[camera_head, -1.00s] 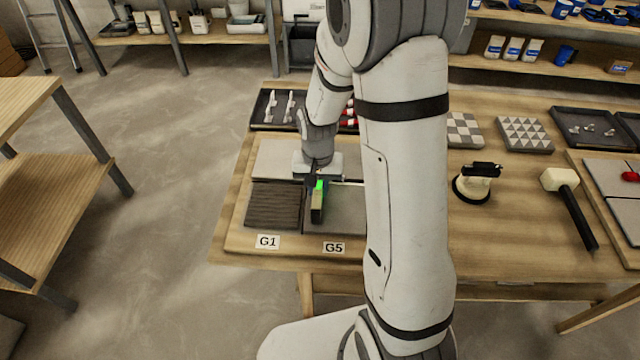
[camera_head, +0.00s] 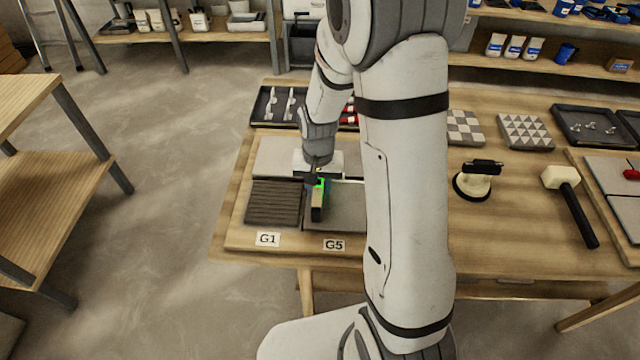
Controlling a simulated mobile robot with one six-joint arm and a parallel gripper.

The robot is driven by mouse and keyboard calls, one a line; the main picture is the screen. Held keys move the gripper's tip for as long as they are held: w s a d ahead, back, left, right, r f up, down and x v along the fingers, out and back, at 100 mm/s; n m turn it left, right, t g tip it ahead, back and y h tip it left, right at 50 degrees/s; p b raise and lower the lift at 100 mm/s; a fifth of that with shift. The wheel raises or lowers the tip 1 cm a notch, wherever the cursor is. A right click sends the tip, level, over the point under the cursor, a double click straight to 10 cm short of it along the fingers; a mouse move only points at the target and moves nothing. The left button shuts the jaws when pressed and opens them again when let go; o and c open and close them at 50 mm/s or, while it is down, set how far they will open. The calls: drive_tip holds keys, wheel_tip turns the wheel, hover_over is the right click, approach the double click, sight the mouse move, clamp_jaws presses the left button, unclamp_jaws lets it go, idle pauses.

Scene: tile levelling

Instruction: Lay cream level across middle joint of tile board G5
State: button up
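The fingers are small and partly hidden by the wrist, so contact with the tiles is unclear. My arm hides the board's right part.
A suction cup lifter (camera_head: 474,181) and a black-handled mallet (camera_head: 572,205) lie to the right. A dark tray (camera_head: 262,115) with white tools is behind the board. Patterned tile samples (camera_head: 524,132) stand at the back right. Another board with grey tiles (camera_head: 611,176) is far right.

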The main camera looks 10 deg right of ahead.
drive_tip(key=shift+o, duration=1.4)
drive_tip(key=shift+r, duration=0.1)
wheel_tip(320, 180, up, 8)
drive_tip(key=shift+f, duration=0.2)
drive_tip(key=s+d+r+n+t, duration=0.2)
drive_tip(key=s+r+n, duration=0.1)
drive_tip(key=s+r, duration=0.9)
drive_tip(key=s, duration=0.4)
drive_tip(key=shift+n+t, duration=0.3)
drive_tip(key=shift+t, duration=0.1)
drive_tip(key=shift+d, duration=0.1)
drive_tip(key=shift+c, duration=0.3)
drive_tip(key=shift+c, duration=0.7)
